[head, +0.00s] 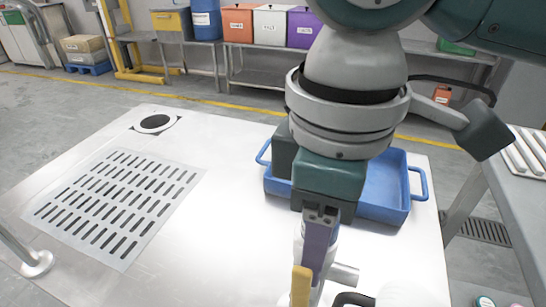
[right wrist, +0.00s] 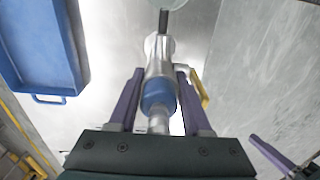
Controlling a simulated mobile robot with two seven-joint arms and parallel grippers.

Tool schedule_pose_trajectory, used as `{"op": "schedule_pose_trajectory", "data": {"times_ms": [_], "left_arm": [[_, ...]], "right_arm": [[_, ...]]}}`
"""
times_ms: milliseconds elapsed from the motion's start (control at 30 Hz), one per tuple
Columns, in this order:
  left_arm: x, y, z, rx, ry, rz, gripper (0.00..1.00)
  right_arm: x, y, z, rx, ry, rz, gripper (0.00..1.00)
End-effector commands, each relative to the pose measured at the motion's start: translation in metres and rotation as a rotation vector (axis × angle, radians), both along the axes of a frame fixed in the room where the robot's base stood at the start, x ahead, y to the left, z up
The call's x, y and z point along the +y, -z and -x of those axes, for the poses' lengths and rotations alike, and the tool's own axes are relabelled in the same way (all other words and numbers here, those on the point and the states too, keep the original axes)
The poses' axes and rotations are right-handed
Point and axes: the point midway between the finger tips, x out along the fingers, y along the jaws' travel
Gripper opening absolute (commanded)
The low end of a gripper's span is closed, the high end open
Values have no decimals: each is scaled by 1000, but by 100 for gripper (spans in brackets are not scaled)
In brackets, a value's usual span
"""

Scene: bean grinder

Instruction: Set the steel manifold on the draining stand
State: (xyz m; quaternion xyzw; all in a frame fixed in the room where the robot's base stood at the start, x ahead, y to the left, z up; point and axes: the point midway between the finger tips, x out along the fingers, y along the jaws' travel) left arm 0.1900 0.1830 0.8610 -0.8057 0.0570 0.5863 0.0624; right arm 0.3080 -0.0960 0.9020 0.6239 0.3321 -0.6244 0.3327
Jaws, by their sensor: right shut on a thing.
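My right gripper (head: 318,245) points down over the steel table, its purple fingers shut on a steel manifold. The manifold (head: 345,275) is partly hidden behind a finger in the head view. In the right wrist view the manifold (right wrist: 160,70) lies between the fingers, with a blue band and a yellow lever (right wrist: 198,90) at its side. Whether it touches the table is unclear. A slotted drain plate (head: 92,196) lies at the left of the table; I cannot tell if it is the draining stand. A purple bar (right wrist: 272,152) at lower right may be my left gripper.
A blue tray (head: 385,195) stands behind my right gripper and also fills the upper left of the right wrist view (right wrist: 45,45). A black ring (head: 155,123) is at the table's back left. A white object (head: 405,295) is cut off at the bottom. The middle left is clear.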

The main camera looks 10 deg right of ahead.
Motion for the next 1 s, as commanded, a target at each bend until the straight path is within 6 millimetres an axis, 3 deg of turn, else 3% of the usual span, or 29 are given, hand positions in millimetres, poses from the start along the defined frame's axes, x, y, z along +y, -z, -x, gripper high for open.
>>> {"op": "schedule_pose_trajectory", "data": {"times_ms": [367, 400, 633, 1000], "left_arm": [[0, -1, 0, 0, 0, 0, 0], [0, -1, 0, 0, 0, 0, 0], [0, 0, 0, 0, 0, 0, 0], [0, 0, 0, 0, 1, 0, 0]], "right_arm": [[0, 2, 0, -1, 0, -2, 0], [0, 3, 0, 0, 0, -1, 52], [0, 3, 0, -1, 0, -1, 78], [0, -1, -1, -2, 0, -1, 79]]}}
